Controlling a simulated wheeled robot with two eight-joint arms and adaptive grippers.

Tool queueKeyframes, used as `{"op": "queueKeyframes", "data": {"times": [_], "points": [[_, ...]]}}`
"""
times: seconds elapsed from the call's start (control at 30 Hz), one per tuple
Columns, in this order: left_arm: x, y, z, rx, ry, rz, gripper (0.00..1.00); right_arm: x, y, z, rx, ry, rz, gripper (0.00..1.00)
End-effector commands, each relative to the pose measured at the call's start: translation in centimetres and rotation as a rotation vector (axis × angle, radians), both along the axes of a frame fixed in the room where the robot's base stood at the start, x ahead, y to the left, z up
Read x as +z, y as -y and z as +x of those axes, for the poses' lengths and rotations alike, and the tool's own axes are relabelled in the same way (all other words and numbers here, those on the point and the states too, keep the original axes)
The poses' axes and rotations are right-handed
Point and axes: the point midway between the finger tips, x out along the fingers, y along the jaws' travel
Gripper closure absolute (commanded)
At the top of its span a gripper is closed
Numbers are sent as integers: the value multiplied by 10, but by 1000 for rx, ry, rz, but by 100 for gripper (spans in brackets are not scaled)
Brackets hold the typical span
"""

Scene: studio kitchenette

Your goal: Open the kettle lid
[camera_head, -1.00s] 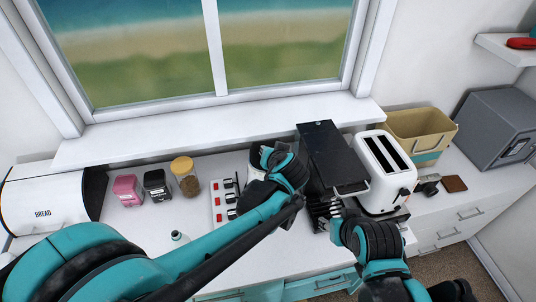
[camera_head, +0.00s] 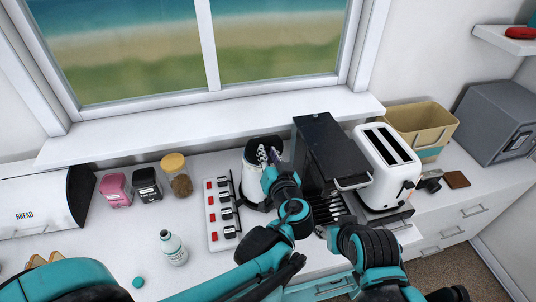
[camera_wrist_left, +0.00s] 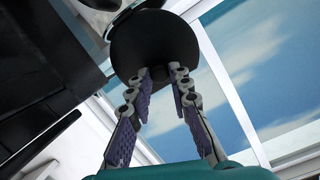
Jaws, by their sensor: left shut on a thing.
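The white kettle (camera_head: 252,187) stands on the counter between the power strip and the black coffee machine, partly hidden by my left arm. My left gripper (camera_head: 268,155) reaches over its dark open-looking top; the fingers show there. In the left wrist view the two fingers (camera_wrist_left: 162,75) close in on a rounded black part (camera_wrist_left: 155,42), which looks like the kettle lid. I cannot tell how far the lid is raised. My right gripper (camera_head: 333,235) is low in front of the coffee machine, and its finger gap is not clear.
The coffee machine (camera_head: 328,150) stands close on the kettle's right, with a white toaster (camera_head: 388,165) beyond. A power strip (camera_head: 222,215) lies to its left. A white bottle (camera_head: 173,250), jars and a bread box (camera_head: 40,207) stand further left. The window sill (camera_head: 210,130) runs behind.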

Motion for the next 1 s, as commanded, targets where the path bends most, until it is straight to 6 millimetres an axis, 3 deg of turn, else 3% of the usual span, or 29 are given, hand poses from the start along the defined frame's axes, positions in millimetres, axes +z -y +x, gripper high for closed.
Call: {"op": "queueKeyframes", "data": {"times": [0.2,0.23,0.3,0.67,0.77,1.0], "points": [[-2,-1,0,2,-4,-2,100,0,0,0,0,0,0,60],[-2,-1,0,1,-5,-3,75,0,0,0,0,0,0,60],[-1,0,0,1,-4,-3,60,0,0,0,0,0,0,60],[0,1,-4,-1,-3,-1,60,0,0,0,0,0,0,60],[3,4,-15,-3,-2,0,60,0,0,0,0,0,0,60],[13,14,-65,-7,-3,-1,60,0,0,0,0,0,0,60]]}}
